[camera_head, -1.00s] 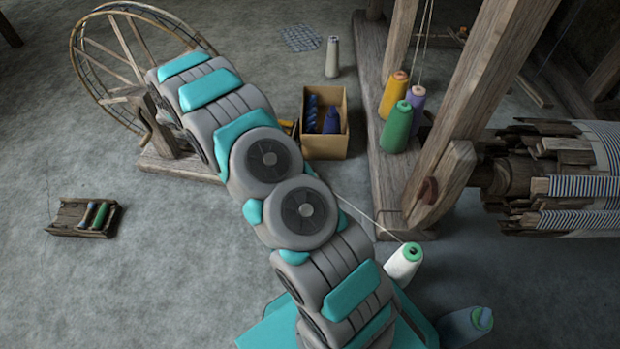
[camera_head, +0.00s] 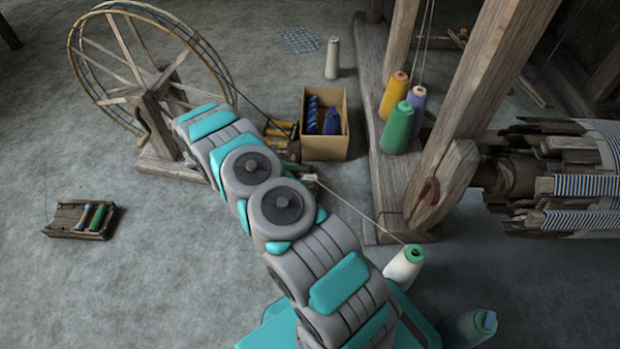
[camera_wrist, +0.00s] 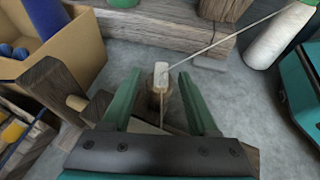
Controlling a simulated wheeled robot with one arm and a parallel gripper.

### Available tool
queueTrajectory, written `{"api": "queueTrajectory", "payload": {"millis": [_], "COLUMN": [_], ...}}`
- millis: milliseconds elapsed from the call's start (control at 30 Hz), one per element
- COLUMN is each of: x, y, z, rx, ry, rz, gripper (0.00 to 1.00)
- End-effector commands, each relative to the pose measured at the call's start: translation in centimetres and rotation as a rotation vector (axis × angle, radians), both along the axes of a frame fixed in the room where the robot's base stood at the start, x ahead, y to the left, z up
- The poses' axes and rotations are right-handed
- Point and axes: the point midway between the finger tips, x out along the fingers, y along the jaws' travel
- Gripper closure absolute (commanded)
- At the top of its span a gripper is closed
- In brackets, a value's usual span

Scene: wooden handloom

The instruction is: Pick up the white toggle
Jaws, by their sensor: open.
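The white toggle (camera_wrist: 161,75) is a small pale block at the top of a short wooden post in the wrist view, with a thread running from it. In the head view it shows as a small pale piece (camera_head: 309,177) just beyond my arm. My gripper (camera_wrist: 155,82) is open, with one green finger on each side of the toggle and a gap on both sides. In the head view the gripper is mostly hidden behind my arm.
A cardboard box (camera_head: 324,147) stands just beyond the toggle. The thread runs to a white cone with a green top (camera_head: 404,267). A wooden loom beam (camera_head: 384,190) lies to the right, carrying several cones. A spinning wheel (camera_head: 150,75) stands at left.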

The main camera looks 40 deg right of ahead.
Motion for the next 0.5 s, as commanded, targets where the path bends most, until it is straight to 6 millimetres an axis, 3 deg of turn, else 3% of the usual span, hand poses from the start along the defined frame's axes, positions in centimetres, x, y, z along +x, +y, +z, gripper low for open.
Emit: {"api": "queueTrajectory", "payload": {"millis": [267,500], "x": [-1.9,-2.1], "y": [-3.2,-3.8], "z": [-1.2,-1.5], "rx": [0.002,0.002], "ry": [0.002,0.001], "rz": [-0.001,0.002], "gripper": [0.40,0.40]}}
